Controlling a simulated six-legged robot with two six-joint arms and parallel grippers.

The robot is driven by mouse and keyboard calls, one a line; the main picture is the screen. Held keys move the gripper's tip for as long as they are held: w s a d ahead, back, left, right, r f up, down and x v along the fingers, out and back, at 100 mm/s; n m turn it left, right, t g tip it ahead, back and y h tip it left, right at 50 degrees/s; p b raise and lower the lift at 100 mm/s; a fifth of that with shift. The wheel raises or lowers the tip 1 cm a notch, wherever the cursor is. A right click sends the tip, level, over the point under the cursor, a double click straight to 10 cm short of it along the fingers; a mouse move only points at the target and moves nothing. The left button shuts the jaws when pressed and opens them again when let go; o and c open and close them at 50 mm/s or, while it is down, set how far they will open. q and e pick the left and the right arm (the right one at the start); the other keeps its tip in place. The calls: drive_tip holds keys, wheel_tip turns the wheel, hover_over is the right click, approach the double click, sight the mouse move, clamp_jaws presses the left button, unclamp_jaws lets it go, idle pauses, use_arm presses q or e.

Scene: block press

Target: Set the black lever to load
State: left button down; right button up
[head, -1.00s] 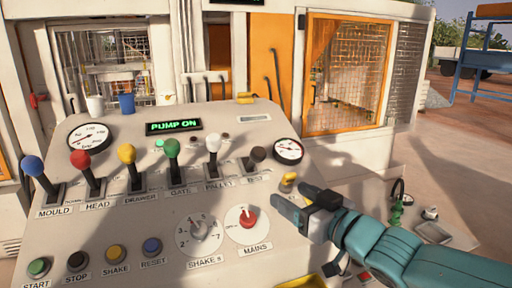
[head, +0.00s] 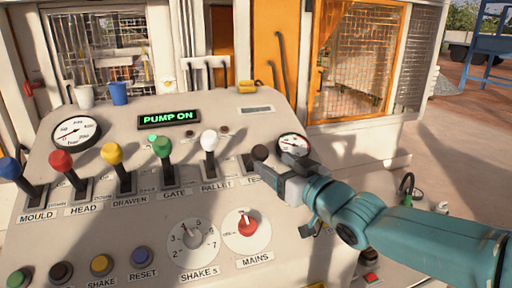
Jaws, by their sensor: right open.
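The black lever (head: 260,153) is the rightmost in the row of levers on the sloping control panel. Its dark round knob shows, and its slot and label are partly covered by my gripper. My right gripper (head: 268,172) comes in from the right, open, with its fingers right beside the black knob. I cannot tell whether a finger touches the knob. My left gripper is not in view.
The white lever (head: 208,141) stands just left of the black one, with green, yellow, red and blue levers further left. A gauge (head: 294,145) sits behind my gripper. The red mains knob (head: 247,224) is below. A green display (head: 168,117) reads PUMP ON.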

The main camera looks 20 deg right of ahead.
sight(255, 151)
drive_tip(key=x, duration=0.2)
drive_tip(key=p+x, duration=0.1)
drive_tip(key=x, duration=0.1)
drive_tip(key=p+x, duration=0.1)
drive_tip(key=x, duration=0.1)
drive_tip(key=shift+w+a+r, duration=0.2)
drive_tip(key=shift+a+r, duration=0.1)
drive_tip(key=shift+a, duration=0.1)
drive_tip(key=shift+w+f, duration=0.2)
drive_tip(key=shift+w, duration=0.35)
drive_tip(key=shift+w+f, duration=0.15)
drive_tip(key=shift+w, duration=0.45)
drive_tip(key=shift+s+a+r, duration=0.15)
drive_tip(key=shift+s+r, duration=0.05)
drive_tip(key=shift+s, duration=0.1)
drive_tip(key=shift+c, duration=1)
drive_tip(key=shift+w, duration=0.1)
drive_tip(key=c, duration=0.5)
drive_tip(key=shift+f, duration=0.1)
clamp_jaws()
